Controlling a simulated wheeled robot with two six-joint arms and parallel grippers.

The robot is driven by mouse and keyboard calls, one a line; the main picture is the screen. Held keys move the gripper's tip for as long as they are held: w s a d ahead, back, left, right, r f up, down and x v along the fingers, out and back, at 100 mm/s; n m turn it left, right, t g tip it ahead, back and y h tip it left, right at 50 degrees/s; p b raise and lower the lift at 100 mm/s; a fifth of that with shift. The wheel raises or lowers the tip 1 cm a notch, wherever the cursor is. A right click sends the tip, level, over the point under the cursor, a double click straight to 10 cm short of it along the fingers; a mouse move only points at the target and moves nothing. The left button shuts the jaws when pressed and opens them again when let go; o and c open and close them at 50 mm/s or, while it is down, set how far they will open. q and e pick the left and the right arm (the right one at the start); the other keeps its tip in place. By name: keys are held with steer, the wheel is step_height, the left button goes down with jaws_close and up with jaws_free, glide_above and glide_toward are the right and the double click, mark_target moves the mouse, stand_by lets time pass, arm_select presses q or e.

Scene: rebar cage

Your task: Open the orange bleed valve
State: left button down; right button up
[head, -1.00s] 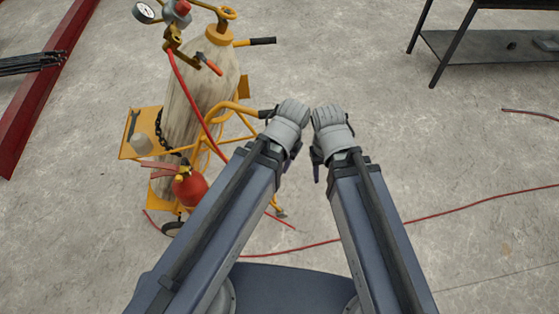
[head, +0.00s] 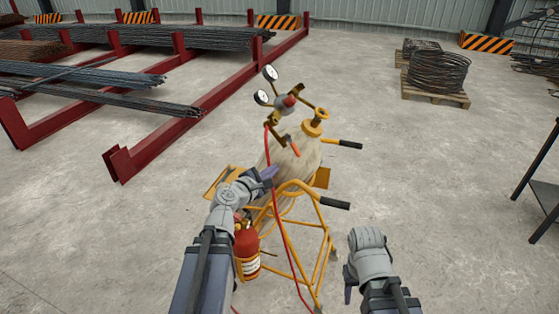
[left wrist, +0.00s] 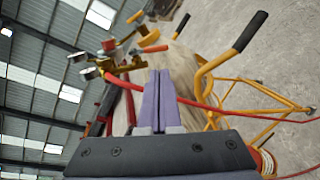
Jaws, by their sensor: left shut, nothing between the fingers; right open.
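The orange bleed valve lever (head: 294,146) sticks out below the brass regulator (head: 285,105) at the top of a beige gas cylinder (head: 305,153). In the left wrist view an orange handle (left wrist: 150,38) shows beyond the fingertips, among brass fittings. My left gripper (head: 269,173) is shut and empty. It is in front of the cylinder, below and left of the lever and apart from it. Its purple fingers (left wrist: 158,75) lie together in the left wrist view. My right gripper (head: 349,292) is open, low at the right of the cart; its fingers are partly hidden.
A yellow cart (head: 322,240) with black handles holds the cylinder. A red hose (head: 280,215) hangs near my left gripper. A red extinguisher (head: 247,250) sits low on the cart. Red rebar racks (head: 150,150) stand behind left. The floor to the right is mostly clear.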

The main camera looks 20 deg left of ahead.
mark_target(294, 151)
arm_select(q)
steer(key=shift+n, duration=0.3)
steer(key=b+x, duration=0.1)
steer(key=x, duration=0.8)
steer(key=a+b+x, duration=0.1)
steer(key=x, duration=0.3)
steer(key=shift+w+r+b, duration=0.2)
steer(key=shift+w+b, duration=0.15)
steer(key=shift+w, duration=0.15)
steer(key=shift+d, duration=0.1)
steer(key=shift+w+d+f+b, duration=0.4)
steer(key=shift+w+f+b, duration=0.05)
steer(key=shift+w+b, duration=0.1)
